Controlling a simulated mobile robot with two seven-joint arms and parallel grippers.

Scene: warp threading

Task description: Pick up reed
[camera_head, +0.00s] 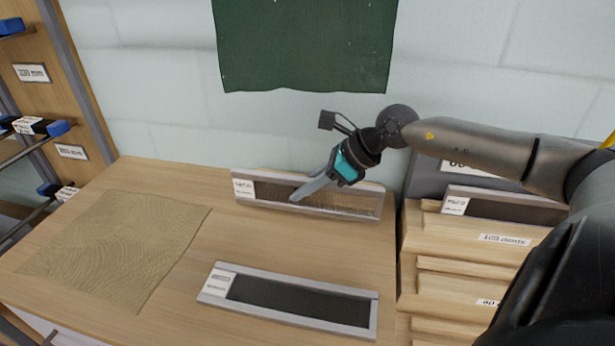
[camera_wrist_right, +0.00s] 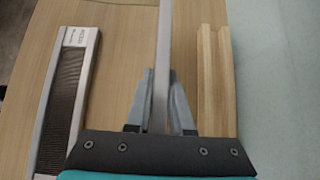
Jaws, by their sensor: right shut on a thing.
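A reed with a grey frame, a fine see-through mesh and a white label (camera_head: 244,188) stands on edge at the back of the wooden table, near the wall. My right gripper (camera_head: 308,188) reaches down from the right and is shut on this reed near its middle. In the right wrist view, the reed's thin grey edge (camera_wrist_right: 163,60) runs between the two fingers (camera_wrist_right: 160,100). The fingers hide part of the mesh. My left gripper is not in view.
A second reed (camera_head: 290,298) lies on the table in front, also in the right wrist view (camera_wrist_right: 67,95). A wooden slotted strip (camera_wrist_right: 215,80) runs beside the held reed. Cloth (camera_head: 115,245) covers the table's left. A third reed (camera_head: 500,208) rests on the drawers at right.

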